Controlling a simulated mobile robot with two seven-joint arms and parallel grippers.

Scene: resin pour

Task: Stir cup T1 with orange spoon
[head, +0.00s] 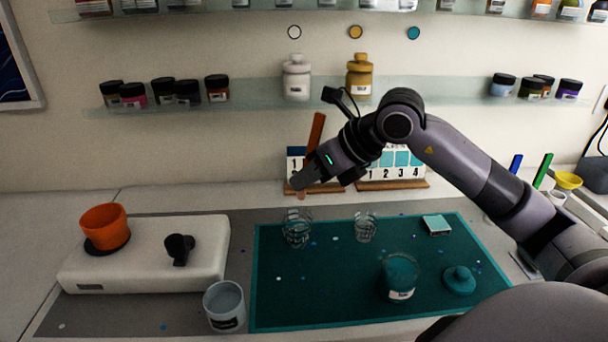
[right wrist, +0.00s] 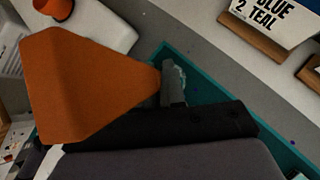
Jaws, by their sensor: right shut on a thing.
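My right gripper (head: 301,183) is shut on the orange spoon (head: 316,135); its handle sticks up above the fingers. A small pinkish tip shows just under the fingers. The spoon's broad orange end fills much of the left of the right wrist view (right wrist: 85,85). A clear cup (head: 297,230) stands on the teal mat (head: 268,300) below the gripper, with a gap between. A second clear cup (head: 365,228) stands to its right. I cannot read which is T1, and their contents are unclear. My left gripper is not in view.
A teal jar (head: 400,276), a teal lid (head: 459,280) and a pale teal block (head: 437,225) are on the mat. A labelled cup (head: 224,306) stands at its left edge. An orange cup (head: 106,227) sits on a white device (head: 140,276). Cards (head: 393,166) stand behind.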

